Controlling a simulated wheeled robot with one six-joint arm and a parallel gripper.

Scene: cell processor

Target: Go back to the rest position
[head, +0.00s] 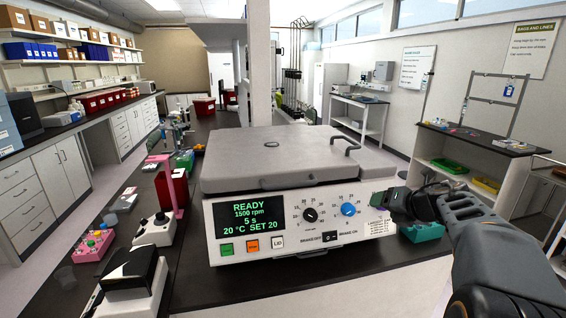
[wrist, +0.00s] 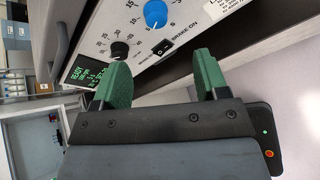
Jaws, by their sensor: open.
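My gripper (head: 398,205) is at the right front of the centrifuge (head: 290,160), near its control panel. In the wrist view its two green fingers (wrist: 162,80) stand apart with nothing between them. The fingers point toward the panel beside the blue knob (wrist: 156,14); I cannot tell whether they touch it. The centrifuge lid (head: 280,155) is down. Its display (head: 245,217) reads READY, 1500 rpm, 5 s, 20 °C SET 20. My arm reaches in from the lower right of the head view.
A teal rack (head: 422,232) stands on the bench just below my gripper. Left of the centrifuge are a pink stand (head: 172,185), a small white device (head: 157,230) and a rack of tubes (head: 93,246). A shelf unit (head: 470,165) stands farther right. Floor lies open between it and the bench.

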